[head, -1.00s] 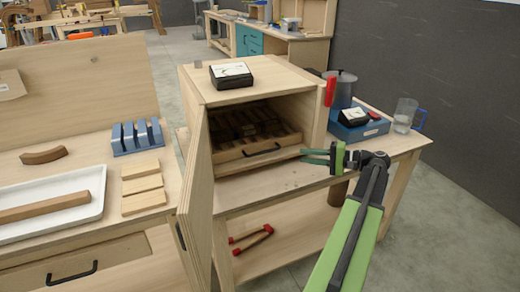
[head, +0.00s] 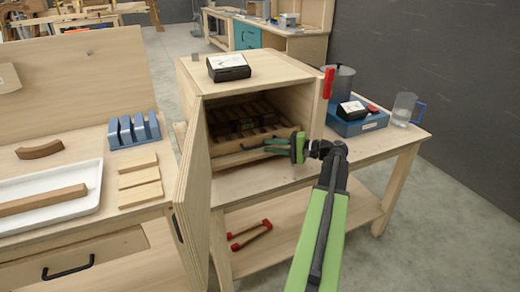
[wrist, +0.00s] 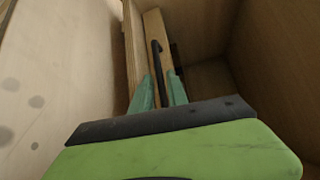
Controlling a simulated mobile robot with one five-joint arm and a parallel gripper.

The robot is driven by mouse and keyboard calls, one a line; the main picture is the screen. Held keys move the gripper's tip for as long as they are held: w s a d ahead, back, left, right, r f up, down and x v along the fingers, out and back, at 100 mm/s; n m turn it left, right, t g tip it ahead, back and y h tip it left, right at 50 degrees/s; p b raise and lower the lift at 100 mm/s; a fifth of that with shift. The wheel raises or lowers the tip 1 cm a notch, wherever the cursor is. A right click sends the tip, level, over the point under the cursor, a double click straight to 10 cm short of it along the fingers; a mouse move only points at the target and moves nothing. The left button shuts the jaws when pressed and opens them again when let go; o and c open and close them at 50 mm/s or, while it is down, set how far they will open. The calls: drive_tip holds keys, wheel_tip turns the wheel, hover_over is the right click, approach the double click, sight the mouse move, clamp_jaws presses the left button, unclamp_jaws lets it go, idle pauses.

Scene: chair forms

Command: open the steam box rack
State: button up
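The steam box (head: 245,82) is a plywood box on a bench, with its door (head: 196,175) swung open to the left. The rack (head: 225,158) is inside, a wooden tray with slats and a black handle on its front. My gripper (head: 258,147) reaches into the opening from the right and is at the rack's front, partly covering the handle. In the wrist view, the handle (wrist: 157,62) stands out from the rack front (wrist: 158,30) and lies in line with the gap between my two green fingers (wrist: 161,92). The fingers are apart. Contact with the handle cannot be told.
A black box (head: 228,68) sits on top of the steam box. A blue case (head: 357,124), a metal pot (head: 341,84) and a clear jug (head: 403,108) stand on the bench at right. A red-ended clamp (head: 250,236) lies on the lower shelf. A workbench with a white tray (head: 50,210) is at left.

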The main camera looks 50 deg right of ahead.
sight(262, 145)
drive_tip(key=shift+x, duration=2)
drive_tip(key=shift+c, duration=0.3)
clamp_jaws()
drive_tip(key=shift+r, duration=0.1)
